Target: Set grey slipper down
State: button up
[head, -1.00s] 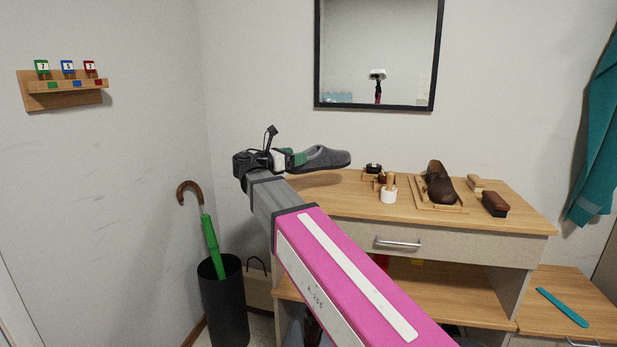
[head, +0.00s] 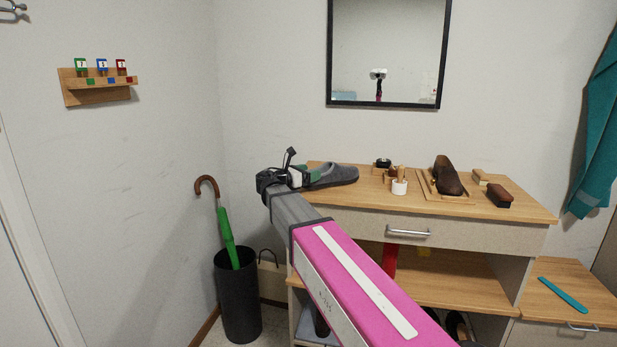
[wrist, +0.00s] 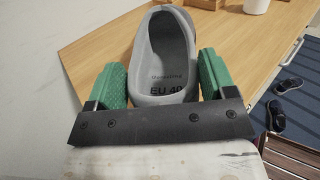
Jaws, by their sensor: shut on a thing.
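The grey slipper (head: 334,174) is at the left end of the wooden cabinet top (head: 340,203). In the wrist view the slipper (wrist: 165,55) shows its open heel end, with "EU 40" printed on the insole, between two green finger pads. My gripper (head: 306,177) is shut on the slipper, gripping its heel end from both sides; the gripper also shows in the wrist view (wrist: 165,80). The slipper looks level and over the top or on it. I cannot tell whether its sole touches the wood.
On the top stand a white cup (head: 399,187), a brown shoe (head: 448,176) on a wooden tray and brushes (head: 498,195). A dark umbrella stand (head: 238,295) is at the left. A mirror (head: 387,50) hangs behind. Dark shoes (wrist: 277,116) lie below the cabinet edge.

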jog(key=shift+s+f, duration=0.15)
jog(key=shift+f, duration=0.4)
jog(key=o, duration=0.9)
jog(key=shift+a, duration=0.1)
